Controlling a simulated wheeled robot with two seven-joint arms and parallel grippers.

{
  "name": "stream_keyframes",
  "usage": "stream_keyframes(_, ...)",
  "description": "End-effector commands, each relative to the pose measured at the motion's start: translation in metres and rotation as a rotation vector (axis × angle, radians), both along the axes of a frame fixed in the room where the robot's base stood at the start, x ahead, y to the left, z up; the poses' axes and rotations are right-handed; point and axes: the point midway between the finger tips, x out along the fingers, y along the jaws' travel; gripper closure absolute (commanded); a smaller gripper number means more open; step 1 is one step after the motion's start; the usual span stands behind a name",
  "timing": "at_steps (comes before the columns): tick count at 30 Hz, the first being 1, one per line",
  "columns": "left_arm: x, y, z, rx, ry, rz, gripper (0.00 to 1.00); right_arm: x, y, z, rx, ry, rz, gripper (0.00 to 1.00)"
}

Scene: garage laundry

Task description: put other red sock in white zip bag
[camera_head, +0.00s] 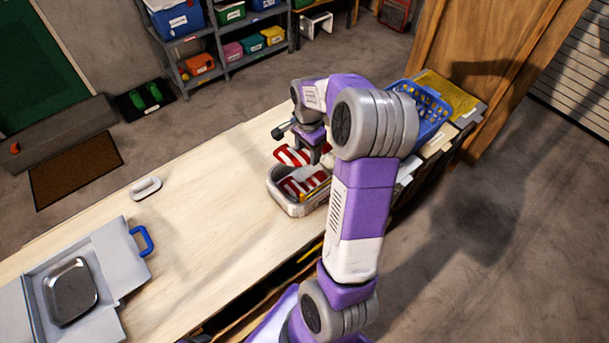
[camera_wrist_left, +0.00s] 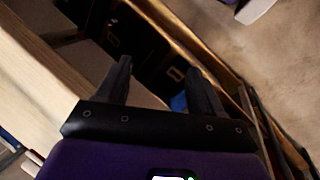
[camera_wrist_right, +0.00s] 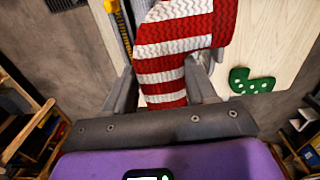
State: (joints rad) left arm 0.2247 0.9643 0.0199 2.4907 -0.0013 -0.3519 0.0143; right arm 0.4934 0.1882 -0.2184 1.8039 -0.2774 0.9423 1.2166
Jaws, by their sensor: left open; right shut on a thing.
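My right gripper (camera_head: 308,150) is shut on a red-and-white striped sock (camera_head: 291,156). It holds the sock above the white zip bag (camera_head: 293,208) on the table. Another red-and-white striped sock (camera_head: 300,187) shows in the open bag, beside a yellow strip, perhaps the zip. In the right wrist view the held sock (camera_wrist_right: 172,50) hangs between the fingers, and the yellow strip (camera_wrist_right: 121,28) is at the left. I cannot tell whether the held sock touches the bag. My left gripper (camera_wrist_left: 160,80) is open and empty by the table's edge, outside the head view.
A blue basket (camera_head: 428,112) stands at the table's far right end. A metal tray (camera_head: 71,291) in a grey holder and a white oval object (camera_head: 145,188) are at the left. A green dotted item (camera_wrist_right: 250,82) lies on the table. The table's middle is clear.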

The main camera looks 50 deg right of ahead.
Motion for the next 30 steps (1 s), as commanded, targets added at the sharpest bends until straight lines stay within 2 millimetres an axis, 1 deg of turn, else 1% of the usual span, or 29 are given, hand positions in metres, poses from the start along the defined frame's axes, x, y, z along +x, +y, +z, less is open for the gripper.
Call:
stream_keyframes(2, 0.000, 0.000, 0.000, 0.000, 0.000, 0.000, 0.33, -0.003, -0.004, -0.008, 0.001, 0.003, -0.026, 0.73)
stream_keyframes(6, 0.000, 0.000, -0.004, 0.000, 0.000, 0.000, 0.33, -0.003, -0.005, -0.036, 0.002, 0.005, -0.031, 0.73)
stream_keyframes(9, 0.000, 0.000, -0.005, 0.000, 0.000, 0.000, 0.33, -0.003, -0.004, -0.052, 0.002, 0.004, -0.029, 0.73)
stream_keyframes(16, 0.000, 0.000, -0.007, 0.000, 0.000, 0.000, 0.33, -0.002, -0.004, -0.070, 0.000, 0.002, -0.027, 0.73)
stream_keyframes(21, 0.000, 0.000, -0.009, 0.000, 0.000, 0.000, 0.33, -0.003, -0.004, -0.094, 0.002, 0.003, -0.027, 0.73)
stream_keyframes(23, 0.000, 0.000, -0.009, 0.000, 0.000, 0.000, 0.33, -0.003, -0.004, -0.099, 0.001, 0.002, -0.026, 0.73)
stream_keyframes(30, 0.000, 0.000, -0.009, 0.000, 0.000, 0.000, 0.33, -0.002, -0.004, -0.098, -0.001, 0.000, -0.026, 0.73)
